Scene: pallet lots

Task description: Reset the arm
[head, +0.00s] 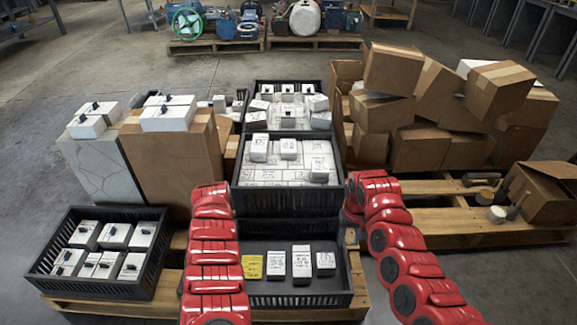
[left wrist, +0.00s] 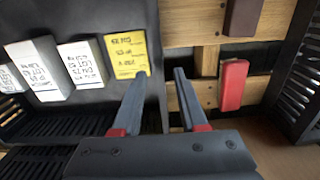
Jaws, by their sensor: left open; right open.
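My left arm (head: 214,250) reaches forward over the front pallet, and its gripper is hidden behind it in the head view. In the left wrist view my left gripper (left wrist: 162,74) is open, with nothing between its fingers. The fingertips are near a yellow labelled block (left wrist: 125,53), which also shows in the front black crate (head: 255,266). My right arm (head: 392,240) reaches in from the right. My right gripper (head: 351,236) is small and partly covered at the crate's right side; it is open and I see nothing held.
Several white labelled blocks (head: 302,262) stand beside the yellow one. Stacked black crates (head: 236,183) rise behind. A crate of white boxes (head: 152,272) is at left. Cardboard boxes (head: 412,150) are piled at right on a pallet (head: 450,218). Open floor (head: 130,65) lies behind.

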